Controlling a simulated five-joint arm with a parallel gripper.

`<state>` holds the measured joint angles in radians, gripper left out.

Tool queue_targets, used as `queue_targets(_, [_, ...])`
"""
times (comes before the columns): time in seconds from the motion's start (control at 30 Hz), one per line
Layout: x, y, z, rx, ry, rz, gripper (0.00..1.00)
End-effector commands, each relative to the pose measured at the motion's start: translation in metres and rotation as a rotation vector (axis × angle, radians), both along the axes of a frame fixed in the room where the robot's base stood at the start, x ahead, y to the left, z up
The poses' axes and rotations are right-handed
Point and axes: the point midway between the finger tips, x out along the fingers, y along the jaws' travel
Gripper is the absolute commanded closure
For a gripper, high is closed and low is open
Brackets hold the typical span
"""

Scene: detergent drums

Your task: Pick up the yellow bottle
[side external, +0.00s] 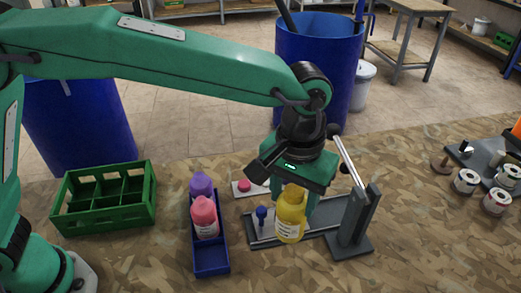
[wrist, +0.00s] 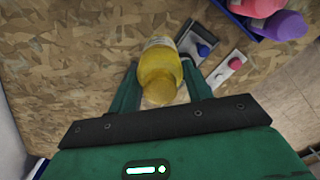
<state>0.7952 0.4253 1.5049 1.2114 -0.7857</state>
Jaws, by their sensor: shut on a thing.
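The yellow bottle (side external: 290,216) has a white label and is held upright in my gripper (side external: 300,195) in the side view. In the wrist view the yellow bottle (wrist: 160,70) sits between the two green fingers of my gripper (wrist: 162,88), which are shut on it. The bottle is in front of a grey metal stand (side external: 352,225). I cannot tell whether its base touches anything.
A blue tray (side external: 211,258) holds a pink bottle (side external: 205,218) and a purple bottle (side external: 200,184). A green crate (side external: 104,222) with empty compartments stands at the left. Small plates with a blue knob (side external: 261,212) and a pink knob (side external: 244,186) lie nearby. Several spools (side external: 466,181) are at the right.

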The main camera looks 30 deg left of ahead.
Motion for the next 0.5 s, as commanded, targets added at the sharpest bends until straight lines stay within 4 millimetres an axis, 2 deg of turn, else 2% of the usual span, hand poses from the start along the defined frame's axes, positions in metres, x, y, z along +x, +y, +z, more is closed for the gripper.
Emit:
queue_targets(0.2, [-0.0127, -0.0058, 0.0088, -0.001, -0.001, -0.001, 0.94])
queue_targets(0.5, [-0.0142, -0.0062, 0.0098, -0.001, -0.001, 0.001, 0.94])
